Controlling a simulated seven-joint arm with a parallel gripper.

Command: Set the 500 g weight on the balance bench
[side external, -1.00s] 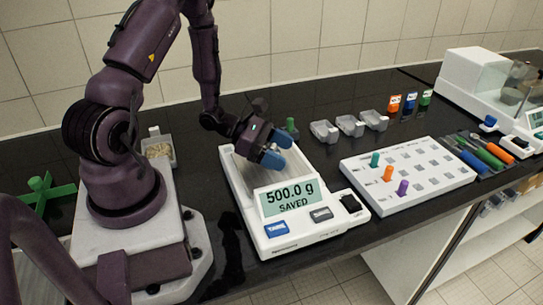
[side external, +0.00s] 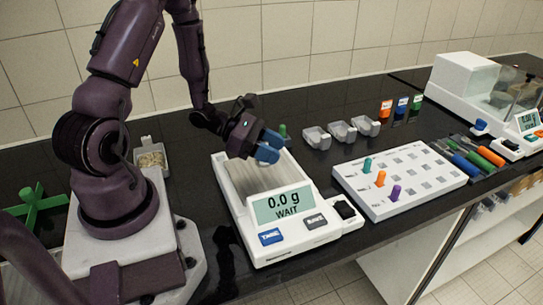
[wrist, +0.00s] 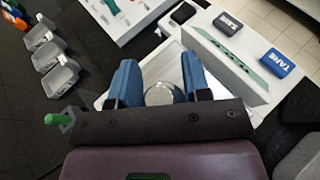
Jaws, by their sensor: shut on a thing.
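The 500 g weight (wrist: 160,94) shows in the wrist view as a round silvery metal piece between two blue fingers. My gripper (side external: 268,150) is shut on it, and its fingers (wrist: 158,82) flank the weight on both sides. In the side view the fingers hide the weight. The gripper is over the back part of a white balance (side external: 320,236), which reads 0.0 g and WAIT. The balance stands on the black bench (side external: 300,165).
Several grey scoop-like trays (side external: 342,131) stand behind the balance. A white board (side external: 408,190) with colored pegs is to its right. A glass-sided balance (side external: 463,80) stands far right. A green peg (side external: 283,131) is close behind the gripper. Bare bench lies between the balance and trays.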

